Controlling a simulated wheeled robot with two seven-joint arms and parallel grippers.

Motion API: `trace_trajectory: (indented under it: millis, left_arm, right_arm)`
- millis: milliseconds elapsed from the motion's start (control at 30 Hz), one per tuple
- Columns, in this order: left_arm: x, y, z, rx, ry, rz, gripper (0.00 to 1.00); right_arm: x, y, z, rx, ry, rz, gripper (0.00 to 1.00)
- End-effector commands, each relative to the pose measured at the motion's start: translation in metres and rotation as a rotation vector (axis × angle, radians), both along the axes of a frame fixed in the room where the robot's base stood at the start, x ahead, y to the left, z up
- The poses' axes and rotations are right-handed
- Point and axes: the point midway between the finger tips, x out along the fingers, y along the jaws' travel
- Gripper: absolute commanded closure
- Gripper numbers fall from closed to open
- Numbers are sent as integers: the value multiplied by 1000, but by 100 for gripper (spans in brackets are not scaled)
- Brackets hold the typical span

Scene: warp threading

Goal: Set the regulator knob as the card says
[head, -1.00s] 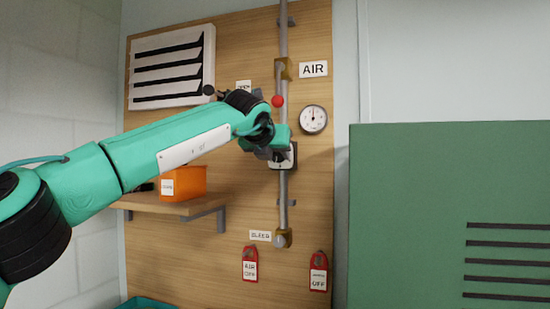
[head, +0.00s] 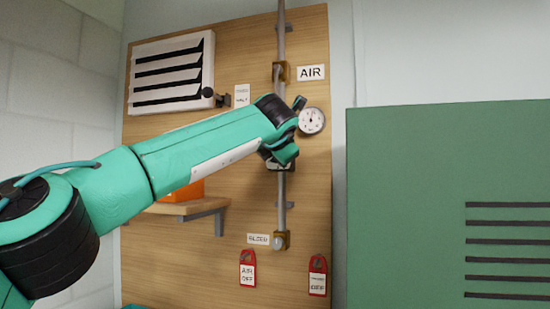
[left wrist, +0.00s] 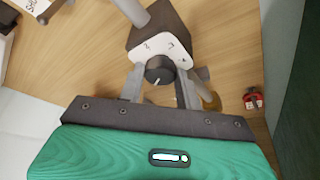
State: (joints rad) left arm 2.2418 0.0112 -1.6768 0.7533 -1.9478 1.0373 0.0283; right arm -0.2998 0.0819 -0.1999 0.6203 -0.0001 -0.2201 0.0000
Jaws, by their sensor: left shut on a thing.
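The regulator knob (left wrist: 160,70) is a dark round knob with a pale pointer line, on a white numbered dial plate (left wrist: 181,49). My left gripper (left wrist: 162,84) has one finger on each side of the knob and is shut on it. In the head view my left gripper (head: 280,163) covers most of the regulator on the grey vertical pipe (head: 282,215). A small white card (head: 242,95) hangs left of the pipe, its words too blurred to read surely. My right gripper is out of view.
A round gauge (head: 311,121) and an AIR sign (head: 311,73) are right of the pipe. Two red tags (head: 247,257) (head: 318,265) hang below. A louvred vent (head: 160,75), a wooden shelf (head: 190,208) and a green cabinet (head: 440,200) are nearby.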

Motion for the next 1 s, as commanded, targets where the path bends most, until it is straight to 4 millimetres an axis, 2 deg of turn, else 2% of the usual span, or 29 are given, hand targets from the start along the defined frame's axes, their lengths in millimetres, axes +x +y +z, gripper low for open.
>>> trace_trajectory:
  millis: [667, 700, 800, 1000]
  left_arm:
    - [0, 0, 0, 66, -22, 0, 88]
    - [0, 0, 0, 66, -22, 0, 64]
    - [0, 0, 0, 66, -22, 0, 44]
    - [0, 0, 0, 65, -21, 0, 44]
  right_arm:
    - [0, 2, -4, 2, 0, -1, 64]
    - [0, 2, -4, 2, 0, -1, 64]
    - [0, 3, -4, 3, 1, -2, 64]
    - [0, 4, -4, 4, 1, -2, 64]
